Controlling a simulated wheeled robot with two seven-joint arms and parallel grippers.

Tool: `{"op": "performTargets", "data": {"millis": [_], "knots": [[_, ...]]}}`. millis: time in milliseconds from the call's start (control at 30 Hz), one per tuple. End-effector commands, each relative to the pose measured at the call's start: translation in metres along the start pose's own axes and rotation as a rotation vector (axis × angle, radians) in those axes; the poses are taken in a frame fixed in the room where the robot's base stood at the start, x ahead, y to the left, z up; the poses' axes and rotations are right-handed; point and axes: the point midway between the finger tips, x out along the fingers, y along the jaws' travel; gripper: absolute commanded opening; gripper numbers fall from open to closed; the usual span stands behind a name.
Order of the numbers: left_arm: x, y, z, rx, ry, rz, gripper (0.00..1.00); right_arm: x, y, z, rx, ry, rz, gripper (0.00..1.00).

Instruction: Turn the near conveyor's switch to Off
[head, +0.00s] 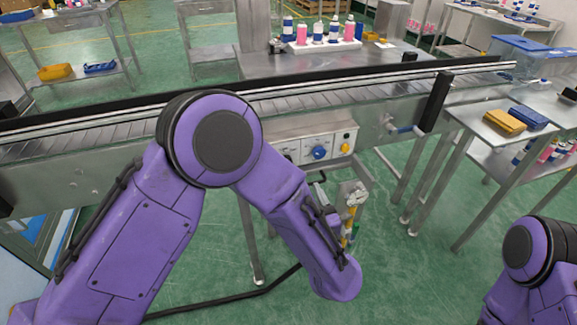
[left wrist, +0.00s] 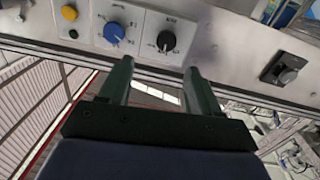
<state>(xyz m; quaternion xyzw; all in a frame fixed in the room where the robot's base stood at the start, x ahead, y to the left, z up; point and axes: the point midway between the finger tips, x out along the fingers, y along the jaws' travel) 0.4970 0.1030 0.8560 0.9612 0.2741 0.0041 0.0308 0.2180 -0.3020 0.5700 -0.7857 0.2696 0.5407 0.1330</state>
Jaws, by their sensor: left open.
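The near conveyor (head: 90,140) runs across the head view, with a control box (head: 322,136) on its front side. The box carries a blue rotary knob (head: 319,153) and a yellow button (head: 345,148). The left wrist view shows the blue knob (left wrist: 114,32), a black rotary knob (left wrist: 166,41) and a separate black switch (left wrist: 285,72) further right. The frames do not make clear which one is the Off switch. My left gripper (left wrist: 158,68) is open and empty, its fingertips just short of the panel below the two knobs. My right gripper is out of view.
My left arm covers part of the conveyor and box. A side table (head: 500,117) at the right holds a yellow item (head: 505,121) and a blue item (head: 528,117). Bottles stand on a white tray (head: 320,47) behind the conveyor. The green floor in front is mostly clear.

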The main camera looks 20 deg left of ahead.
Motion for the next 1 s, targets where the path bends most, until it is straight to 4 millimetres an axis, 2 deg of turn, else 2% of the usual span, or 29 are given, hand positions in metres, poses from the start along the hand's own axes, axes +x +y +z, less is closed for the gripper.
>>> {"op": "performTargets", "data": {"millis": [167, 400, 600, 733, 933, 967, 1000], "knots": [[0.011, -0.006, -0.004, 0.059, 0.012, -0.046, 0.63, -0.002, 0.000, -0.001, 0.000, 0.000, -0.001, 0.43], [0.065, -0.008, -0.005, 0.059, 0.010, -0.045, 0.63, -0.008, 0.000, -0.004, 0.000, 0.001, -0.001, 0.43], [0.097, -0.009, -0.004, 0.061, 0.010, -0.041, 0.63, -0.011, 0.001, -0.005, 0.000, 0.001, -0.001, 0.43], [0.104, -0.009, -0.004, 0.062, 0.012, -0.040, 0.63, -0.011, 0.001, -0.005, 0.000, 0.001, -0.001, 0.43], [0.105, -0.009, -0.004, 0.062, 0.012, -0.039, 0.63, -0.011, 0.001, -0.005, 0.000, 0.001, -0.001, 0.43], [0.105, -0.009, -0.004, 0.062, 0.012, -0.039, 0.60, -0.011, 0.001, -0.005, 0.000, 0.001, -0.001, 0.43], [0.105, -0.009, -0.004, 0.062, 0.012, -0.038, 0.47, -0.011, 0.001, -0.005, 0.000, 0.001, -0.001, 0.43]]}}
